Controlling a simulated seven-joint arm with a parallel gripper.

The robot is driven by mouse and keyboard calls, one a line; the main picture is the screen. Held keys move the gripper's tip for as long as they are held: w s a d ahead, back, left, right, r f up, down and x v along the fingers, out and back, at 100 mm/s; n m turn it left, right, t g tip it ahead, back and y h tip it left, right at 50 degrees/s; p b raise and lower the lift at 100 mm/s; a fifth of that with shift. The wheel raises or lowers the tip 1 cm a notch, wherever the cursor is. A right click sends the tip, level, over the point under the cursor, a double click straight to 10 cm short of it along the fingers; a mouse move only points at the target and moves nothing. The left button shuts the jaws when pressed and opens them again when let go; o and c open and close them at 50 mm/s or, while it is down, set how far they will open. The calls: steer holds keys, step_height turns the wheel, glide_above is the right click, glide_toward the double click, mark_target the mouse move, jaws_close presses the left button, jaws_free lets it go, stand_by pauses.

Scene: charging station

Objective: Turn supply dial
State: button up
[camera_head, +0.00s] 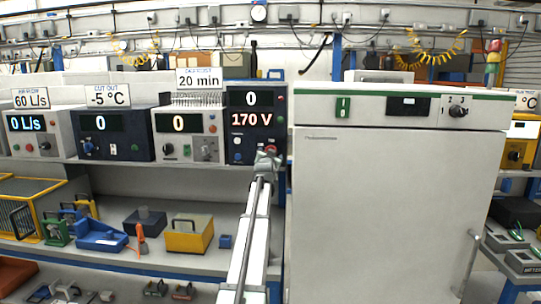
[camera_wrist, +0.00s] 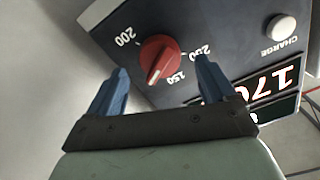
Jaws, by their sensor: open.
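The red supply dial (camera_wrist: 159,58) sits on the dark panel of a power unit (camera_head: 250,98), with marks reading 200 and 150 around it. The unit's displays read 0 and 170 V. In the wrist view my gripper (camera_wrist: 161,68) is open, its blue fingers on either side of the dial in the picture, with nothing held. I cannot tell whether the fingers touch the dial. In the head view my gripper (camera_head: 267,153) is at the lower right of the unit's face and mostly hides the dial.
A white CHARGE button (camera_wrist: 281,27) is on the same panel. A large grey cabinet (camera_head: 395,210) stands close to the right of my arm. Other display units (camera_head: 187,125) are to the left on the shelf. A yellow box (camera_head: 188,235) sits on the lower shelf.

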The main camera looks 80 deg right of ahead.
steer(key=a, duration=1.1)
steer(key=shift+d, duration=0.1)
